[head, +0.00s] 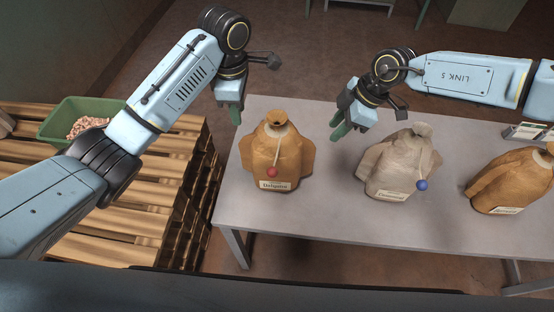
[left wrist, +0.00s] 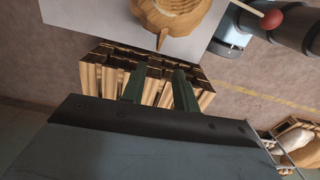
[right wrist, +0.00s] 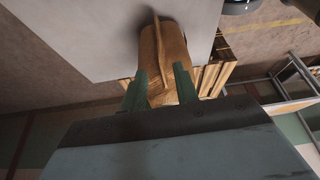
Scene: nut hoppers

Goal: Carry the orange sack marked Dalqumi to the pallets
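The orange sack (head: 288,153) with the label Dalqumi and a red ball on a stick stands upright at the left of the grey table (head: 330,240). My left gripper (head: 233,112) is open and empty beside its upper left; the sack's edge shows at the top of the left wrist view (left wrist: 178,18). My right gripper (head: 341,124) is open and empty to the sack's right. In the right wrist view the orange sack (right wrist: 166,50) shows beyond and between the open fingers (right wrist: 159,88). The pallets (head: 130,225) are stacked left of the table.
A beige sack (head: 395,165) with a blue ball stands mid-table, and another orange sack (head: 505,182) at the right. A green tub (head: 103,108) of nuts sits on the pallets' far left. The pallets' near part is clear where visible; my left arm covers some.

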